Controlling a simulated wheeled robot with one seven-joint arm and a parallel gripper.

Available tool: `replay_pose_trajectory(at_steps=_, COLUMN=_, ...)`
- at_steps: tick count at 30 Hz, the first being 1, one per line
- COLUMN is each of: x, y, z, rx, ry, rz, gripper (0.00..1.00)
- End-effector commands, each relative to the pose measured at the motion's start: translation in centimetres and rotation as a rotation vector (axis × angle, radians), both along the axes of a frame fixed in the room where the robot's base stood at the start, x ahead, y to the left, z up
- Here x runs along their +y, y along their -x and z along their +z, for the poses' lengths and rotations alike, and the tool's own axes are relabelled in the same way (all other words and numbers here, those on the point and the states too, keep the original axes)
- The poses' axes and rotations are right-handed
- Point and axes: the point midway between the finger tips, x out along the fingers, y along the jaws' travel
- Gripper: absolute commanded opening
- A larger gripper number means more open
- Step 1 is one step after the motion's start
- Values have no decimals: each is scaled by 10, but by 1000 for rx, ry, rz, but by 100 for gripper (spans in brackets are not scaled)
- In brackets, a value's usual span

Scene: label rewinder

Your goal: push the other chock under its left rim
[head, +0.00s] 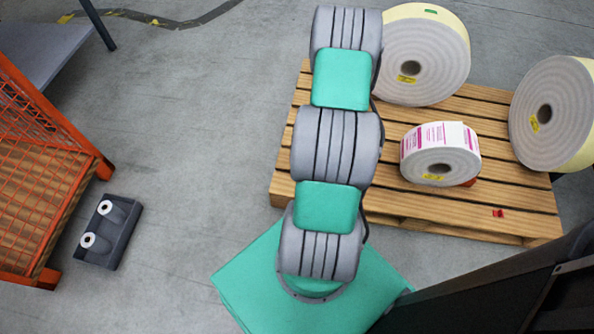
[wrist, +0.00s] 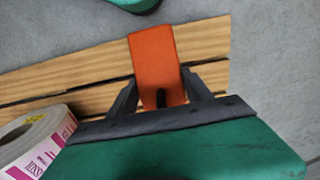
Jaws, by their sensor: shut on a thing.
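My gripper (wrist: 161,92) is shut on an orange chock (wrist: 152,55) in the wrist view, a finger on either side of it. The chock is held over or near the pallet slats; its height above them is hard to tell. The label roll (head: 440,154), white with pink print, lies on the pallet (head: 420,210) in the head view. It also shows at the lower left of the wrist view (wrist: 40,140), apart from the held chock. An orange-red chock (head: 470,183) peeks out at its lower right rim. The roll's left rim is partly near my arm. My gripper is hidden in the head view.
Two large rolls stand at the back (head: 425,55) and right (head: 550,115) of the pallet. A small red piece (head: 498,213) lies on the front slats. An orange mesh crate (head: 40,175) and a dark holder with two white cores (head: 108,232) are at left. Grey floor between is clear.

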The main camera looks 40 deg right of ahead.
Motion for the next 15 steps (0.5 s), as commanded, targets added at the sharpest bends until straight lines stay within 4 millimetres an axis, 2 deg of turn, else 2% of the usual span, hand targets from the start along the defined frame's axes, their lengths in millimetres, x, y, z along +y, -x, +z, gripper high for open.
replay_pose_trajectory(at_steps=2, x=-2, y=5, z=-5, rx=-3, ry=2, rz=-12, gripper=0)
replay_pose_trajectory(at_steps=10, x=-2, y=3, z=-6, rx=-2, ry=2, rz=-11, gripper=0)
replay_pose_trajectory(at_steps=13, x=-2, y=-9, z=-13, rx=-4, ry=3, rz=-7, gripper=0)
replay_pose_trajectory(at_steps=15, x=-2, y=-24, z=-22, rx=-4, ry=3, rz=-5, gripper=0)
